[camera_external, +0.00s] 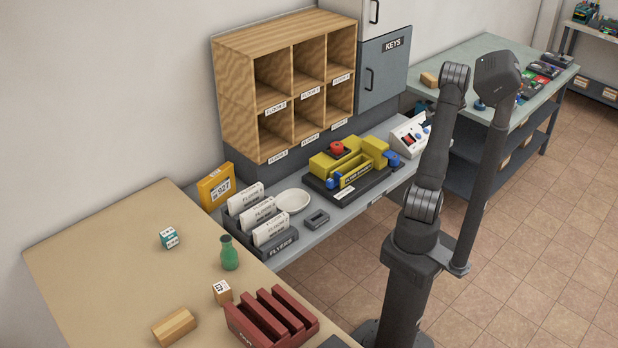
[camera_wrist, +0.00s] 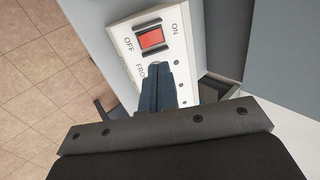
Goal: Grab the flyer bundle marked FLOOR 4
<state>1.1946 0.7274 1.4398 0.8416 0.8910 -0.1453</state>
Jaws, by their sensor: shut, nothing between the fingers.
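A grey tray marked FLYERS (camera_external: 280,245) stands on the grey counter. It holds three upright white flyer bundles: a back one (camera_external: 246,196), a middle one (camera_external: 258,214) and a front one (camera_external: 270,231). Each carries FLOOR lettering, but the numbers are too small to read surely, so I cannot tell which is FLOOR 4. My gripper (camera_wrist: 157,68) is shut and empty in the wrist view, over a white panel with a red switch. In the external view its fingers cannot be made out clearly. It is far to the right of the tray, which the wrist view does not show.
A wooden pigeonhole unit (camera_external: 285,42) stands behind the counter. A white dish (camera_external: 293,200), a yellow machine on a black base (camera_external: 350,165) and the white switch box (camera_external: 408,138) line the counter. A green bottle (camera_external: 229,253) and red rack (camera_external: 270,318) stand on the beige table.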

